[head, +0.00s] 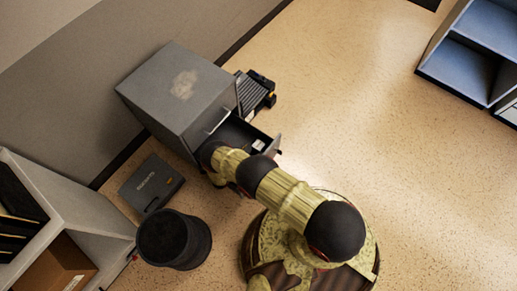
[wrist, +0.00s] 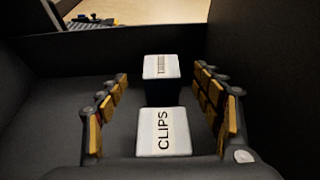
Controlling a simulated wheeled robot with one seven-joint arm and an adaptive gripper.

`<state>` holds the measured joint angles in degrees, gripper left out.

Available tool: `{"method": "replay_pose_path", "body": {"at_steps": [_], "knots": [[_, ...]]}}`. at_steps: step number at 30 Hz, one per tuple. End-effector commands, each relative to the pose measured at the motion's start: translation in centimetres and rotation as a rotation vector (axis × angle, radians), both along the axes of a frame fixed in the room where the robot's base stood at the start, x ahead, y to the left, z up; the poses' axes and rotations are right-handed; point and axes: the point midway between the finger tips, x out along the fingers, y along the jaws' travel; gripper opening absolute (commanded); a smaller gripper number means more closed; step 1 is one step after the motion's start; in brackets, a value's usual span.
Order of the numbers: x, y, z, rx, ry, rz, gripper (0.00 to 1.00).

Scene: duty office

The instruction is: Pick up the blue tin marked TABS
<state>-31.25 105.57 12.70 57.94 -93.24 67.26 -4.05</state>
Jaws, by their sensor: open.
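No tin that I can clearly read as TABS shows. In the wrist view a box-like container (wrist: 161,68) with a pale top and dark, faintly bluish side stands farther in the drawer; its label is too small to read. A nearer one marked CLIPS (wrist: 164,131) has a pale top. My gripper (wrist: 163,100) is open, its padded fingers to the left and right of these two containers, apart from both. In the head view my arm hides the gripper at the open drawer (head: 237,133), where a small white-topped item (head: 258,145) shows.
The drawer's dark walls (wrist: 120,43) stand close around the gripper. The drawer belongs to a grey cabinet (head: 180,95). A dark case (head: 151,184) and a black bin (head: 173,240) stand on the floor nearby. Shelves (head: 480,50) are at upper right; the floor between is clear.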

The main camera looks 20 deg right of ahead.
Motion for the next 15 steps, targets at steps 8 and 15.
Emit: {"method": "replay_pose_path", "body": {"at_steps": [8, 15], "knots": [[1.8, -2.9, -1.9, 0.0, 0.001, -0.002, 0.67], [2.2, -3.3, -1.9, 0.001, 0.001, -0.001, 0.67]]}}
